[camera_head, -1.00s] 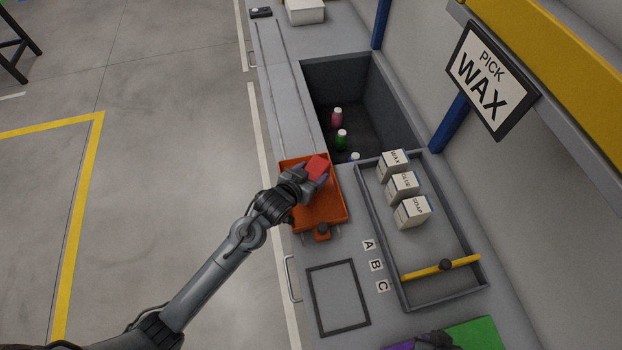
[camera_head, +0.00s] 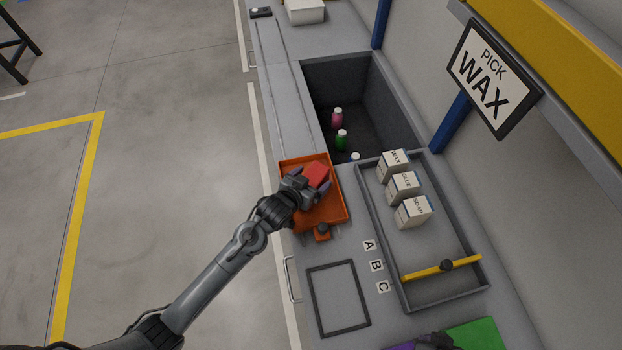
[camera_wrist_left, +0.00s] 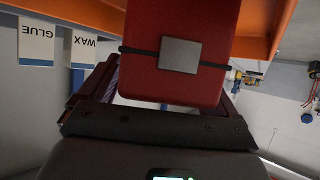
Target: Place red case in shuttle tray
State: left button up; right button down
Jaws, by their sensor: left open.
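The red case (camera_head: 317,175) is at the orange shuttle tray (camera_head: 336,213), inside its outline in the head view. My left gripper (camera_head: 308,187) is open at the near side of the case, its fingers beside it. In the left wrist view the red case (camera_wrist_left: 176,55), with a dark band and a grey square plate, fills the upper middle, in front of the open left gripper (camera_wrist_left: 160,95). The gripper hides part of the case and tray in the head view, so contact with the tray floor is unclear.
A grey tray (camera_head: 408,299) to the right holds white boxes labelled WAX, GLUE and SOAP and a yellow bar (camera_head: 425,269). A deep bin (camera_head: 400,125) with bottles lies behind. A sign (camera_head: 491,80) reads PICK WAX. An empty dark frame (camera_head: 314,300) lies in front.

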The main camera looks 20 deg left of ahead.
pick_arm(q)
jog(key=shift+r, duration=0.1)
jog(key=shift+s+r, duration=0.15)
jog(key=p+v, duration=0.2)
jog(key=v, duration=0.9)
pick_arm(e)
jog(key=shift+r, duration=0.8)
jog(key=shift+a, duration=0.1)
pick_arm(q)
jog(key=s+a+f+g+y, duration=0.1)
jog(key=s+g, duration=0.3)
jog(key=s, duration=0.6)
jog(key=s+a+g+y, duration=0.1)
jog(key=s+g, duration=0.3)
jog(key=s, duration=0.6)
jog(key=shift+a+f, duration=0.4)
jog(key=shift+a, duration=0.05)
jog(key=shift+s, duration=0.1)
notch_tip(320, 180, up, 26)
jog(key=p, duration=2.6)
jog(key=shift+r, duration=0.25)
pick_arm(e)
notch_tip(320, 180, up, 26)
jog(key=shift+r, duration=0.25)
